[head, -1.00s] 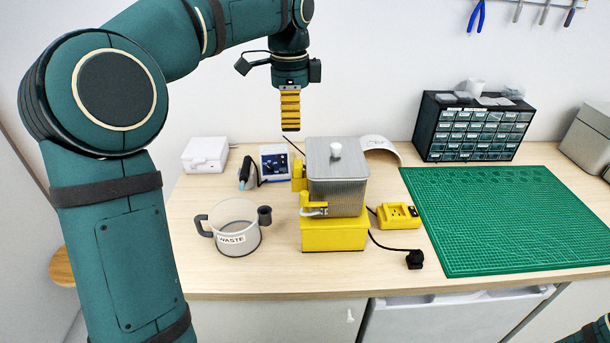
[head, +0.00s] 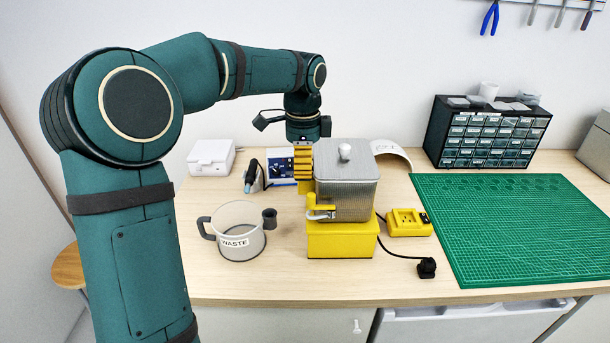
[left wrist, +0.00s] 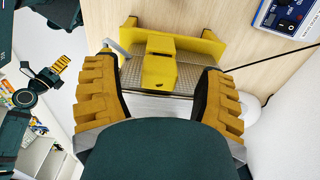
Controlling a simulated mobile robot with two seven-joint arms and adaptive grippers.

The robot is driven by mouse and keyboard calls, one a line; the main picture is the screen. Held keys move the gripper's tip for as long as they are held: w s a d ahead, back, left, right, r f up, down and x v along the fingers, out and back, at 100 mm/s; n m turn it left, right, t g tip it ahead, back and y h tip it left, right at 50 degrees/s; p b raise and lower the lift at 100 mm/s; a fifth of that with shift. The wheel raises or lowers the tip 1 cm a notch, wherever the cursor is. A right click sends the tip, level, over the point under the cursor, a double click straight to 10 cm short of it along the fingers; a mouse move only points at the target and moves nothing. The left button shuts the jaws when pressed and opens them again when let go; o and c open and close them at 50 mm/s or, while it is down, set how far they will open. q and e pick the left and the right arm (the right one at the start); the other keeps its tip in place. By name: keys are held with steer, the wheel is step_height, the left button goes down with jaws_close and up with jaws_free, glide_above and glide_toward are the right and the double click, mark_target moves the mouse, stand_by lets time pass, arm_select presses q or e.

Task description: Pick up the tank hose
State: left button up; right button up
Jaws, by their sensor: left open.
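The grey ribbed tank (head: 347,200) with a white-knobbed lid stands on a yellow base (head: 341,240). A short grey tube (head: 320,215), seemingly the tank hose, shows beside the yellow tap at the tank's lower front left. A grey tube (left wrist: 115,47) also shows in the left wrist view. My left gripper (head: 304,176) points down just left of the tank. It is open, its yellow fingers on either side of a yellow block (left wrist: 158,65) on the tank's side; contact cannot be told. My right gripper is not in view.
A grey WASTE mug (head: 238,232) stands left of the base. A blue-fronted device (head: 281,168) is behind my gripper. A yellow socket box (head: 404,223) and black plug (head: 427,267) lie right of the tank. The green mat (head: 510,230) is clear.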

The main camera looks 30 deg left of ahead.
arm_select(q)
step_height(320, 180, down, 2)
steer(key=shift+f, duration=0.25)
steer(key=shift+c, duration=0.2)
steer(key=c, duration=1.1)
